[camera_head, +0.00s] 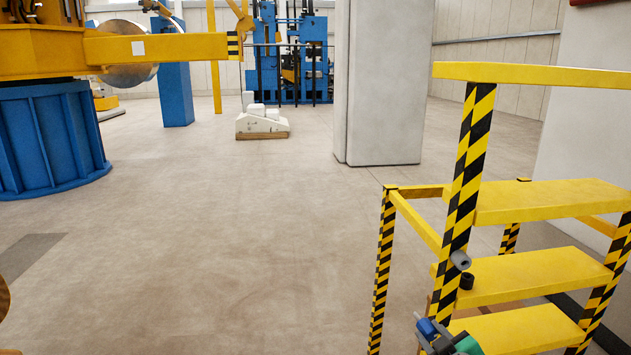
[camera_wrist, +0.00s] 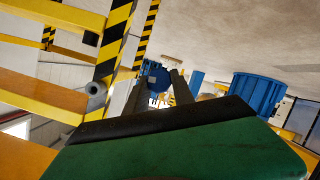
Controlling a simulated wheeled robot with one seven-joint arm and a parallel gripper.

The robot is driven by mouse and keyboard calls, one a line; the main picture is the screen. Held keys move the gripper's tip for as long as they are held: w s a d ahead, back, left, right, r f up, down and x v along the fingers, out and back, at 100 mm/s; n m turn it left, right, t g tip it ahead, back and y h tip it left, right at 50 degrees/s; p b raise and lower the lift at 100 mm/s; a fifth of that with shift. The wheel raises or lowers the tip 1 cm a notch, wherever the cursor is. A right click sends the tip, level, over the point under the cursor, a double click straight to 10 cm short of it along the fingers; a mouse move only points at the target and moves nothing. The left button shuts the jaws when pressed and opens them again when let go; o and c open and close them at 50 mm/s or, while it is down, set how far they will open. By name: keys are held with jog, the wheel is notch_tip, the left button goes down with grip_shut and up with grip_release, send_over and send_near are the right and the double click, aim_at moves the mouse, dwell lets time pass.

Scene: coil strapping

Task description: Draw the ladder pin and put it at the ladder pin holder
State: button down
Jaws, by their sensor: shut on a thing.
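My gripper (camera_head: 433,333) is at the bottom of the head view, just left of the lower ladder steps. It is shut on a blue round-headed piece, seemingly the ladder pin (camera_head: 426,327), which is clear of the ladder. In the wrist view the blue head (camera_wrist: 154,72) shows between the dark fingers; the rest of it is hidden. A grey hollow tube (camera_head: 461,261) sits on the striped ladder post, with a black socket (camera_head: 466,281) just below it. The tube also shows in the wrist view (camera_wrist: 95,88), left of my fingers. I cannot tell which is the pin holder.
The yellow ladder (camera_head: 547,202) with its steps, rails and striped posts fills the right side. A white pillar (camera_head: 382,85) stands behind it. A blue round base (camera_head: 48,140) with yellow machinery stands at the left. The floor between is open.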

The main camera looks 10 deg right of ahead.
jog(key=w+a+n+y, duration=0.2)
jog(key=a+n+y, duration=0.2)
jog(key=a, duration=1.2)
jog(key=shift+w+g+y, duration=0.3)
jog(key=shift+w+y, duration=0.1)
jog(key=shift+y, duration=0.1)
jog(key=shift+a, duration=0.1)
